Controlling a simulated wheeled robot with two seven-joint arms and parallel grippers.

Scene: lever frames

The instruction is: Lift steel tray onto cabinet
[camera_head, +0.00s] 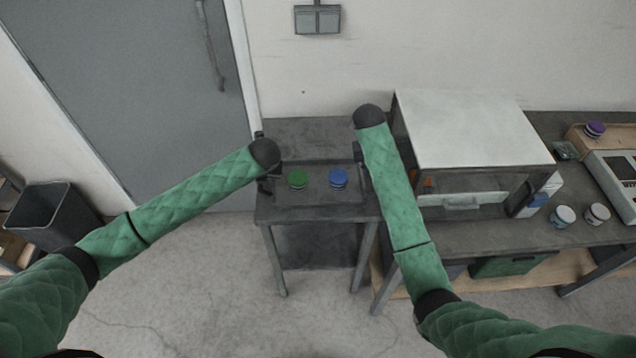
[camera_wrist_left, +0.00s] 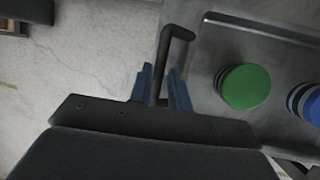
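The steel tray (camera_head: 317,193) lies on a small dark metal table (camera_head: 290,213) in the head view. It carries a green round piece (camera_head: 298,179) and a blue round piece (camera_head: 338,178). My left gripper (camera_head: 268,186) is at the tray's left end. In the left wrist view the left fingers (camera_wrist_left: 163,88) stand close on both sides of the tray's bent handle (camera_wrist_left: 178,33) and look shut on it. My right gripper (camera_head: 362,174) is at the tray's right end; its fingers are too small and dark to read. A white-topped cabinet (camera_head: 465,125) stands to the right.
The cabinet stands on a long dark workbench (camera_head: 455,238). Its white top is bare. Two cups (camera_head: 563,216) and a wooden tray with a purple piece (camera_head: 594,130) are further right. A grey door (camera_head: 130,80) and a black bin (camera_head: 55,212) are at left.

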